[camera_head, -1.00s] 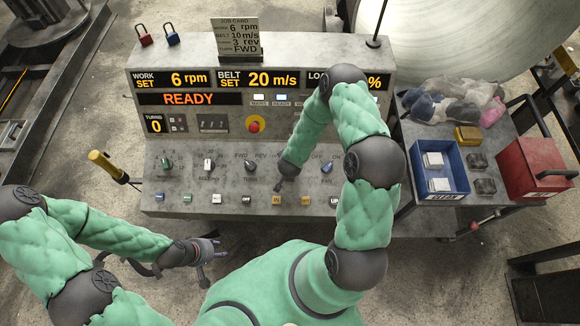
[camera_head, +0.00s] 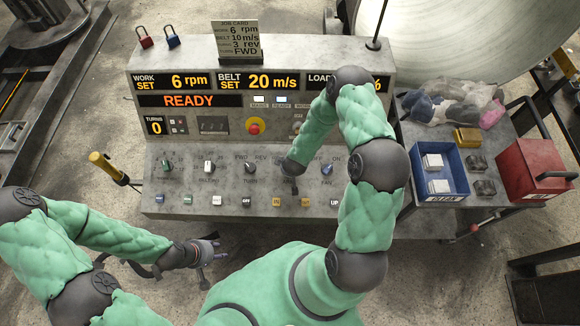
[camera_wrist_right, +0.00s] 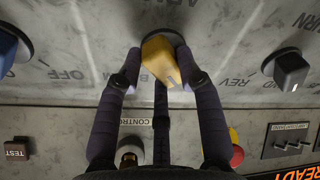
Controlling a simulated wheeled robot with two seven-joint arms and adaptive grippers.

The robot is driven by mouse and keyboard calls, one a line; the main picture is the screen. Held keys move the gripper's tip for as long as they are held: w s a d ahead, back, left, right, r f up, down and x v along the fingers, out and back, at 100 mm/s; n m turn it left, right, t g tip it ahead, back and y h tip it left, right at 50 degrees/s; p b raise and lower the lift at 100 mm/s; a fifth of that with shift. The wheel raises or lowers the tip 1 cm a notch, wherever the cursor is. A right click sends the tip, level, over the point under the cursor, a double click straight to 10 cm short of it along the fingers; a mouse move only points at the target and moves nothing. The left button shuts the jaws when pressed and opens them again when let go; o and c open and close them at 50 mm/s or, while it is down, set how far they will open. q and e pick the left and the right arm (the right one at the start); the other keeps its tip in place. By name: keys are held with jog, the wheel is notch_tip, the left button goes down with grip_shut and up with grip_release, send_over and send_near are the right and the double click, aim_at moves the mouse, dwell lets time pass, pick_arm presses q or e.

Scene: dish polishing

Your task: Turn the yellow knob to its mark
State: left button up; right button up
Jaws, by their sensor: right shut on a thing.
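The yellow knob (camera_wrist_right: 161,61) shows in the right wrist view on its dark round base, between my right gripper's fingertips. My right gripper (camera_wrist_right: 158,80) is shut on it, one finger on each side. The wrist view sees the panel upside down, and the knob's mark cannot be made out clearly. In the head view my right arm hides the yellow knob and most of the right gripper at the console's lower panel. My left gripper (camera_head: 212,262) is open and empty in front of the console, below its front edge.
A blue knob (camera_wrist_right: 10,52) and a dark knob (camera_wrist_right: 290,70) flank the yellow one. The red emergency button (camera_head: 253,127) sits on the upright panel. The displays show READY (camera_head: 190,100), 6 rpm and 20 m/s. A job card (camera_head: 238,40) stands on top.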

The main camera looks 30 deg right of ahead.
dwell(0.4)
jog(key=o, duration=1.2)
jog(key=shift+c, duration=0.2)
jog(key=v, duration=1.2)
